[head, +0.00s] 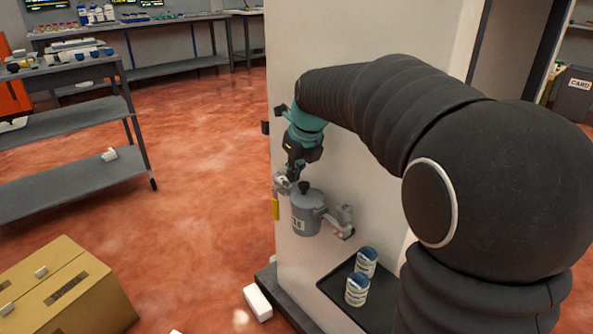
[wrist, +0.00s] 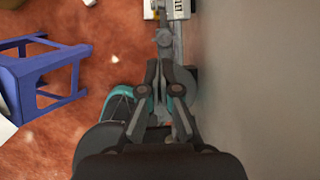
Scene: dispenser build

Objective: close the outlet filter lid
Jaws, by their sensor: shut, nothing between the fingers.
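The outlet filter (head: 306,216) is a grey cylinder with a small label, mounted on the white panel. A dark knob (head: 303,187) stands on its top. I cannot tell clearly whether its lid is seated or raised. My gripper (head: 290,178) points down just left of the knob, close to the grey fittings there; contact is unclear. In the wrist view my gripper (wrist: 161,66) has its fingers shut and empty, beside the grey panel. A grey rounded part lies just beyond the tips. My own gripper hides much of what is below it.
Two striped cans (head: 357,288) stand on a black tray (head: 330,285) below the filter. A cardboard box (head: 85,285) and a grey shelf rack (head: 75,125) are at left. A blue stool (wrist: 45,75) shows in the wrist view. Red floor between is mostly clear.

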